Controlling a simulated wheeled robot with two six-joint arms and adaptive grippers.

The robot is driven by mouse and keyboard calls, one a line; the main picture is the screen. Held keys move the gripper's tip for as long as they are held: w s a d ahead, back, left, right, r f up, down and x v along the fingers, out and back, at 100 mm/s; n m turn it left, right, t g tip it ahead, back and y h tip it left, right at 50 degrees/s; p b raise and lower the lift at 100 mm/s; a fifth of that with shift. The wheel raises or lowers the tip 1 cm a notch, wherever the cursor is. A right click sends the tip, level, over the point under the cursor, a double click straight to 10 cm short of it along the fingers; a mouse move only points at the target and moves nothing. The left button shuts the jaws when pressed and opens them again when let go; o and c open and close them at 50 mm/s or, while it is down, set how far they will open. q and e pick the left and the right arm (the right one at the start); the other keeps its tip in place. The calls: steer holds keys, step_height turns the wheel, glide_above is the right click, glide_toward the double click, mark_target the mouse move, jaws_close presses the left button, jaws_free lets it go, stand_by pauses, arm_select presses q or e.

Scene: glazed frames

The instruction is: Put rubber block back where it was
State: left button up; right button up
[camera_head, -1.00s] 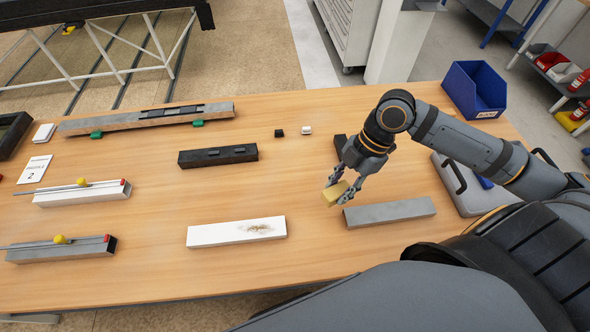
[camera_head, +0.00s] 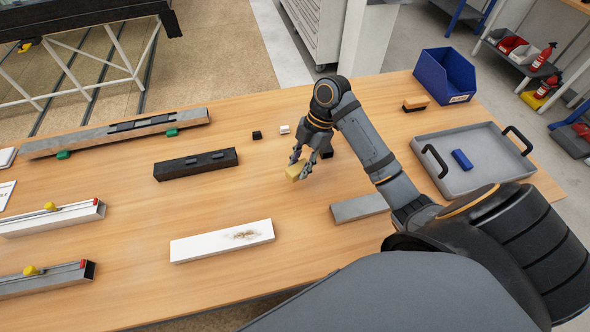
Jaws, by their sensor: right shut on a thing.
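The fingers hide part of the block. The gap between block and table is hard to judge. My left gripper is not in view.
A small black block (camera_head: 257,135) and a small white block (camera_head: 285,129) lie behind the gripper. A grey bar (camera_head: 358,207) is partly behind my arm. At right are a grey tray (camera_head: 462,184) with a blue block (camera_head: 461,159), an orange-and-black block (camera_head: 416,103) and a blue bin (camera_head: 446,72).

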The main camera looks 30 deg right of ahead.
mark_target(295, 164)
steer(key=w+f, duration=0.1)
steer(key=f, duration=0.1)
steer(key=w+f, duration=0.1)
steer(key=w, duration=0.1)
steer(key=shift+w+d+f+p, duration=0.1)
steer(key=shift+f+p, duration=0.2)
steer(key=shift+f, duration=0.1)
step_height(295, 164, down, 2)
steer(key=shift+f+p, duration=0.25)
steer(key=shift+p, duration=0.4)
steer(key=shift+f, duration=0.35)
steer(key=shift+f, duration=0.1)
steer(key=shift+f, duration=0.15)
steer(key=o, duration=1.2)
steer(key=shift+c, duration=0.2)
